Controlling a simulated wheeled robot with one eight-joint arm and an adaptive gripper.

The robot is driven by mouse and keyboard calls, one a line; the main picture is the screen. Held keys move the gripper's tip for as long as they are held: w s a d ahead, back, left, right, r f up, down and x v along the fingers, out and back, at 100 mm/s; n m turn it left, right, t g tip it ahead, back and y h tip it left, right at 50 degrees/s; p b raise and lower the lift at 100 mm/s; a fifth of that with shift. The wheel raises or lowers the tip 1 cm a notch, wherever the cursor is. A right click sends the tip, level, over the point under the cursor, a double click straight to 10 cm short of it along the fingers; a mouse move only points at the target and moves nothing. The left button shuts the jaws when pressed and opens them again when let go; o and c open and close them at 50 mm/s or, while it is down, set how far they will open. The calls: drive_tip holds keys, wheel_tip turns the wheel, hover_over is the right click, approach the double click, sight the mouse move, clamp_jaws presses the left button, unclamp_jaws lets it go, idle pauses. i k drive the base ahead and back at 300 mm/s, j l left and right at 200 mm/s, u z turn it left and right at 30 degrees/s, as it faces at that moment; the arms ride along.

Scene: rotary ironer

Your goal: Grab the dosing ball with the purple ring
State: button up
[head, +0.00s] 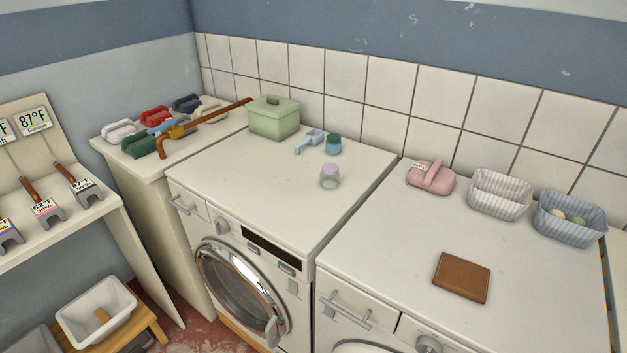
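A small clear or greyish container with a purple ring or cap (330,176) stands on top of the left white machine, near the middle of its right half. It looks like the dosing ball with the purple ring. A similar blue container with a teal top (333,144) stands just behind it. A pale blue scoop-like object (309,140) lies to the left of the teal-topped one. My gripper is not in the head view.
A green lidded box (273,118) stands at the back of the left machine (240,165). The right machine holds a pink object (431,176), two baskets (499,194) (569,218) and a brown wallet-like item (461,277).

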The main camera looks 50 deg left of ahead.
sight(329, 175)
drive_tip(key=u, duration=1.75)
drive_tip(key=i+l+z, duration=0.1)
drive_tip(key=i+z, duration=0.5)
drive_tip(key=z, duration=0.15)
